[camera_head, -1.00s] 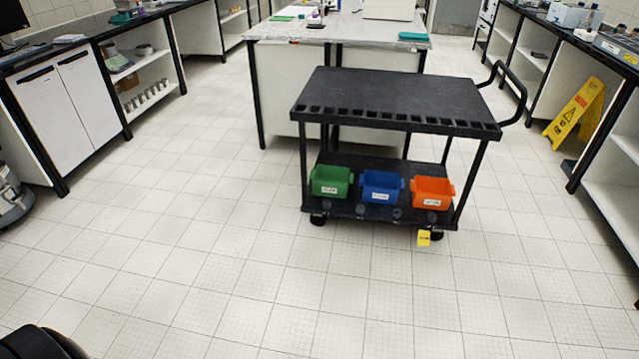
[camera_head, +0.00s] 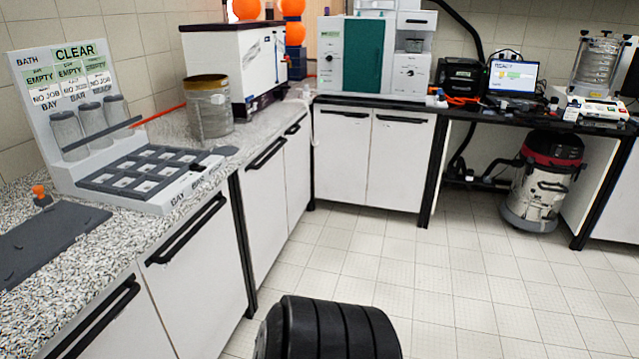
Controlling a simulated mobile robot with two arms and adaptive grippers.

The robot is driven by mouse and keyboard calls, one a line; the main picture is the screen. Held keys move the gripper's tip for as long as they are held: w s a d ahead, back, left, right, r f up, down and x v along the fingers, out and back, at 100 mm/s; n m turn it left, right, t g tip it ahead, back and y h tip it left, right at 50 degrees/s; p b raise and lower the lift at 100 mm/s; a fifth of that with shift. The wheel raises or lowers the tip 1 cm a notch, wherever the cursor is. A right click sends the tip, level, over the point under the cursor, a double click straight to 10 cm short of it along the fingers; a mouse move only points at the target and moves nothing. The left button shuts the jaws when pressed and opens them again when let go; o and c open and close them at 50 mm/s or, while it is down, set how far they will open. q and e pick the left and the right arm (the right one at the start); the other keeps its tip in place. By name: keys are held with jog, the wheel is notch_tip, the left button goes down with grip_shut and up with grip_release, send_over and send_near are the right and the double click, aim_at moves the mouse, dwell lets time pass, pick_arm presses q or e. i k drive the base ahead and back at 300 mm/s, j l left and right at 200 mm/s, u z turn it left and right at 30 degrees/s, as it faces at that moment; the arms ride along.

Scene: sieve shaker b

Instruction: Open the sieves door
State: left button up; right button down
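No door here carries a readable sieves label, so I cannot tell which one is the sieves door. Several white cabinet doors with black bar handles show, all shut: a left counter door (camera_head: 200,290), a door further along that counter (camera_head: 263,205), and a pair at the back, with a left back door (camera_head: 340,160) and a right back door (camera_head: 399,165). A cabinet with a green front panel (camera_head: 363,55) stands on the back counter. A clear stacked sieve column (camera_head: 592,65) stands at the far right. Neither gripper is in view; a black ribbed arm part of mine shows at bottom centre.
The left speckled counter (camera_head: 160,235) holds a bath rack (camera_head: 75,95) and a brass-rimmed cylinder (camera_head: 209,110). A red and black vacuum (camera_head: 545,185) stands under the back bench, near a laptop (camera_head: 513,78). The tiled floor (camera_head: 440,270) is clear.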

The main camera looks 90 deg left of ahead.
aim_at(193, 276)
jog(key=u, duration=3.6)
